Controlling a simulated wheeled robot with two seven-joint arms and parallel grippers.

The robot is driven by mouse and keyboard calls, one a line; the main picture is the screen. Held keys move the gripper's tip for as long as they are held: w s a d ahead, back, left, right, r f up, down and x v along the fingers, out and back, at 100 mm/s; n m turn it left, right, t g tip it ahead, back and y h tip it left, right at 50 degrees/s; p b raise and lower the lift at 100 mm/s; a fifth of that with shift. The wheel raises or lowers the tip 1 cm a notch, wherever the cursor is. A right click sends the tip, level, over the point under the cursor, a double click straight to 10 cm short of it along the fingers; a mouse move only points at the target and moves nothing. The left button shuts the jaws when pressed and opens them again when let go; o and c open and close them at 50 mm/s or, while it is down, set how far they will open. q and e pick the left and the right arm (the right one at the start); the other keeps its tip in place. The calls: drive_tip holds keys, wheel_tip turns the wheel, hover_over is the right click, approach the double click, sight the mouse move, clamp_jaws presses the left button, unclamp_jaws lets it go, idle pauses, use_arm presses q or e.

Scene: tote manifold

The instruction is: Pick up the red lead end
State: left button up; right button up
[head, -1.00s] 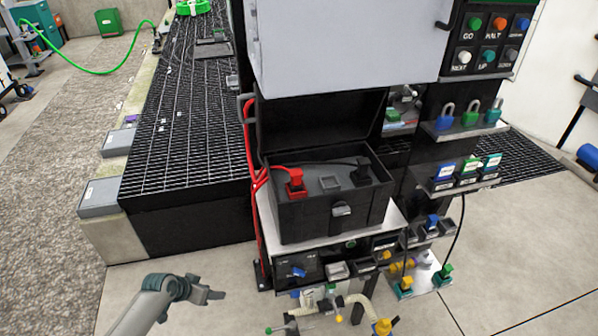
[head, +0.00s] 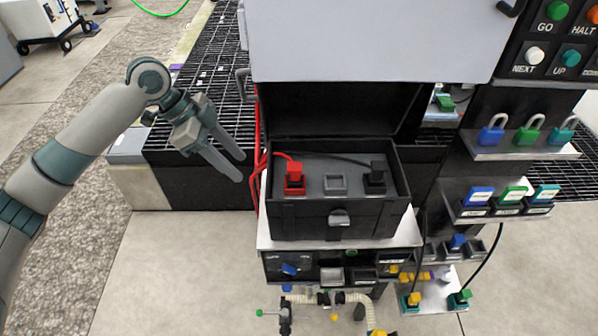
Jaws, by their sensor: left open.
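The red lead end (head: 294,178) is a red block-shaped plug standing in the left part of an open black case (head: 300,222). A red cable runs from it over the case's left side. My left gripper (head: 241,168) is open and empty, left of the case and apart from the red lead end. Its two fingers point down and to the right, near the red cable. A black lead end (head: 375,176) stands at the right inside the case, with an empty grey socket (head: 335,184) between the two. My right gripper is not in view.
The case's raised black lid (head: 335,108) and a grey panel (head: 370,40) stand behind and above. Shelves with padlocks (head: 528,134) and coloured blocks (head: 512,195) are at the right. A dark grating platform (head: 215,60) lies behind my left arm. Floor at the front left is clear.

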use_arm(q)
drive_tip(key=p, duration=0.3)
approach(295, 176)
wheel_tip(295, 176, down, 4)
drive_tip(key=w, duration=0.1)
drive_tip(key=shift+w+d+f, duration=0.1)
drive_tip(key=shift+d+f, duration=0.15)
drive_tip(key=shift+f, duration=0.05)
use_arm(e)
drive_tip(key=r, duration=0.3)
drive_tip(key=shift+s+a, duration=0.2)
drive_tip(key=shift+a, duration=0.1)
use_arm(q)
drive_tip(key=shift+d, duration=0.1)
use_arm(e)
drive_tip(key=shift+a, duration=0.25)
